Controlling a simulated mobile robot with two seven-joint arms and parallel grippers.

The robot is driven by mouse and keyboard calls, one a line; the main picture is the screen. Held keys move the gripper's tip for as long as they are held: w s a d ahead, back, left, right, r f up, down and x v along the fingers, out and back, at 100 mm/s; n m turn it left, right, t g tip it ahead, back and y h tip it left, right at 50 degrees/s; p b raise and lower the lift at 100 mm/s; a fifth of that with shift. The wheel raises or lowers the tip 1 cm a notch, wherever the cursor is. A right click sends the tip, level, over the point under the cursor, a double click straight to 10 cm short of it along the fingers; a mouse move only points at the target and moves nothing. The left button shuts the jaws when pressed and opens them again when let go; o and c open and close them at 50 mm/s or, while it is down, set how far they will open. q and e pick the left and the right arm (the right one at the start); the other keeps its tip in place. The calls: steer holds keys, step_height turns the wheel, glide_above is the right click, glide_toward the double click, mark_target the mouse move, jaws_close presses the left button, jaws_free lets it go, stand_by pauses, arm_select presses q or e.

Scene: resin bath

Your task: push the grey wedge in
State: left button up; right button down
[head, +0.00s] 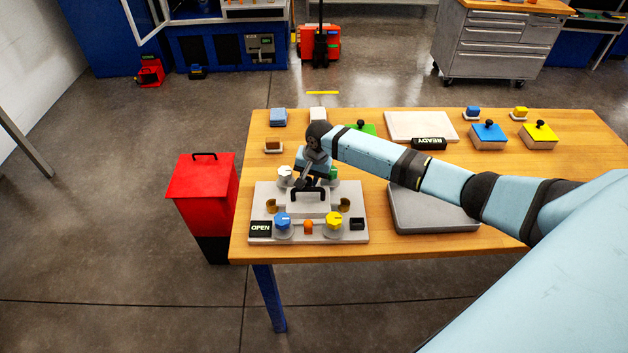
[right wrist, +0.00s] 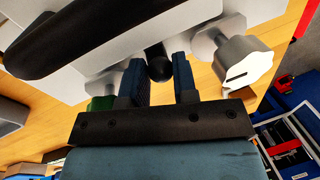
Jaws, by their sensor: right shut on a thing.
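My right gripper (head: 303,180) reaches down at the back edge of the pale grey fixture (head: 262,200) on the bench. In the right wrist view its dark fingers (right wrist: 162,85) are shut on a round black knob (right wrist: 158,68) on a short stem. The stem meets the back of the fixture's raised middle, below the black handle (right wrist: 75,35). The grey wedge itself I cannot make out clearly; the gripper and fixture hide what the knob belongs to. My left gripper is not in view.
White (head: 284,174), blue (head: 282,220) and yellow (head: 334,219) knobs stand round the fixture, with an OPEN sign (head: 260,229) at front left. A grey slab (head: 430,212) lies to its right. Blue (head: 488,137) and yellow (head: 538,137) knobbed blocks stand farther right.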

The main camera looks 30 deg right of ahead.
steer(key=c, duration=1.2)
jaws_free()
steer(key=shift+w, duration=0.1)
steer(key=shift+d, duration=0.1)
steer(key=r, duration=0.4)
steer(key=s+d+r, duration=0.1)
steer(key=r, duration=0.4)
steer(key=d+r+b, duration=0.1)
steer(key=r, duration=0.3)
steer(key=shift+s+r, duration=0.25)
steer(key=shift+s, duration=0.15)
steer(key=shift+a, duration=0.1)
